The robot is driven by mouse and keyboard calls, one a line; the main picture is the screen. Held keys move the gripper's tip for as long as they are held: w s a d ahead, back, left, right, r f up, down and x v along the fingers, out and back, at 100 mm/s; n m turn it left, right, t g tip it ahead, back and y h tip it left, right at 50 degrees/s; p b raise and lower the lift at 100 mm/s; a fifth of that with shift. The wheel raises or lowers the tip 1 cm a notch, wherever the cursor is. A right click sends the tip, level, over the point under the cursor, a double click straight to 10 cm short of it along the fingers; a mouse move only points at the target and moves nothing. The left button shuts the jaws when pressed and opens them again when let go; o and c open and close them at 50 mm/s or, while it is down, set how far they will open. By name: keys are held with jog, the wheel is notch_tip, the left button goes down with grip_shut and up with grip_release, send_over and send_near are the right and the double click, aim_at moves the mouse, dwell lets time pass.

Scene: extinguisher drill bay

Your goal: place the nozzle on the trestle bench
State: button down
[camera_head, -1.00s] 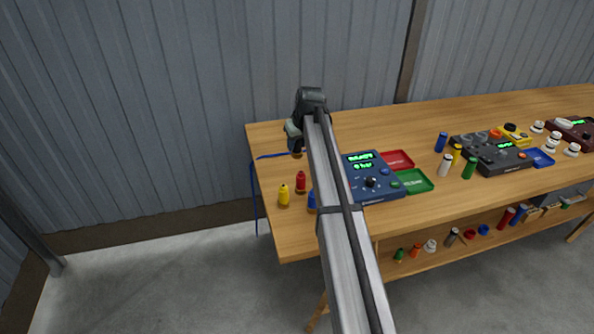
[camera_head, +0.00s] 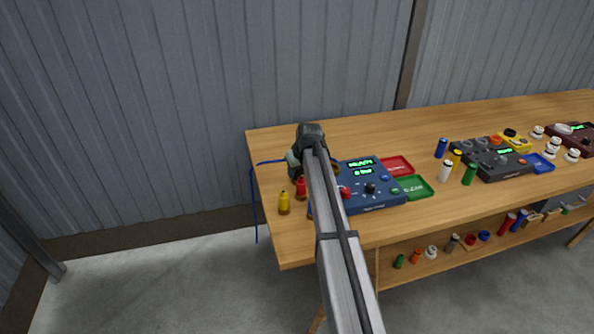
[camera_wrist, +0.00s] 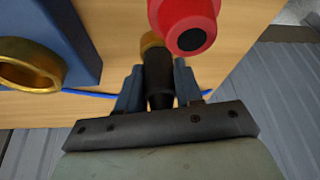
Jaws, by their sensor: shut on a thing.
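The nozzle (camera_wrist: 160,78) is black with a brass collar and shows in the wrist view. My gripper (camera_wrist: 158,78) is shut on it, with one blue-grey finger on each side. In the head view my gripper (camera_head: 299,172) is over the left end of the trestle bench (camera_head: 375,128), and my own arm hides most of the nozzle there. The bench has a bare wooden top at its back left. I cannot tell whether the nozzle touches the wood. A blue hose (camera_head: 270,161) runs over the bench's left edge and also passes behind my fingers in the wrist view (camera_wrist: 100,95).
A red bottle (camera_wrist: 187,22) stands very close to the nozzle. A yellow bottle (camera_head: 284,203) is beside it in the head view. A blue control box (camera_head: 372,200) is to the right, with a brass ring (camera_wrist: 30,66) on its side. Red (camera_head: 397,166) and green (camera_head: 415,187) trays lie beyond.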

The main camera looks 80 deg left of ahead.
jog(key=c, duration=0.7)
grip_release()
jog(key=shift+f, duration=0.15)
jog(key=shift+c, duration=0.2)
jog(key=v, duration=1.2)
